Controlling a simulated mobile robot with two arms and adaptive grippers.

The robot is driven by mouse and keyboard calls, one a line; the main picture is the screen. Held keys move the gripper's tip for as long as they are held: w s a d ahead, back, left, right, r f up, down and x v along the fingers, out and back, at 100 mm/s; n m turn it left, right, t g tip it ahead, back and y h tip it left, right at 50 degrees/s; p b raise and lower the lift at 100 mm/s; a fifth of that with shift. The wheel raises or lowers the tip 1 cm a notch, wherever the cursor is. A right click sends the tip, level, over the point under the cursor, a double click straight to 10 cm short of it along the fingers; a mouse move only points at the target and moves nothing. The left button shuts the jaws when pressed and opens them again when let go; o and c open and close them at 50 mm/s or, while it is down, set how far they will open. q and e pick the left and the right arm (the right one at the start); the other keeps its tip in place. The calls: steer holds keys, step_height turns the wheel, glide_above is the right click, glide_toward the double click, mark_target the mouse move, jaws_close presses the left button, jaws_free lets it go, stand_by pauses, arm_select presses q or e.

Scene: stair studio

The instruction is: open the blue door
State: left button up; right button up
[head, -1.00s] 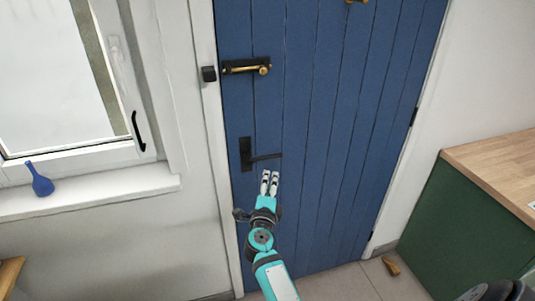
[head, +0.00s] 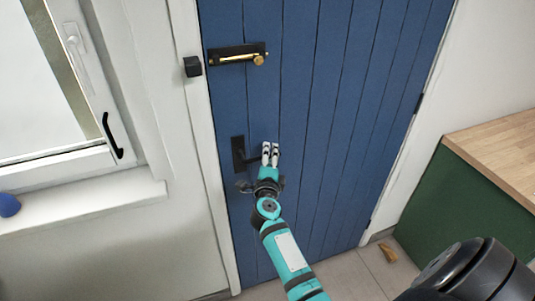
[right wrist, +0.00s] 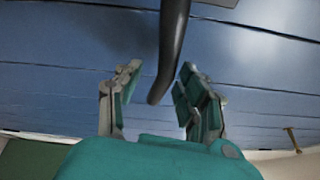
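The blue door (head: 330,110) stands shut in its white frame in the head view. Its black lever handle (head: 238,155) is on the left side and points right. My right gripper (head: 270,152) is at the lever's free end. In the right wrist view, its two fingers (right wrist: 158,95) are apart, and the dark lever (right wrist: 171,50) reaches down into the gap between them. I cannot tell whether either finger touches it. A brass bolt (head: 240,59) on a black plate sits higher on the door. My left gripper is not in view.
A black block (head: 192,66) is on the frame beside the bolt, with a gap between them. A window with a white sill (head: 90,203) is at left, with a blue object (head: 8,205) on it. A green cabinet (head: 450,205) stands right. A small brown piece (head: 388,253) lies on the floor.

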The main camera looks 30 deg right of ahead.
steer(key=c, duration=0.5)
jaws_close()
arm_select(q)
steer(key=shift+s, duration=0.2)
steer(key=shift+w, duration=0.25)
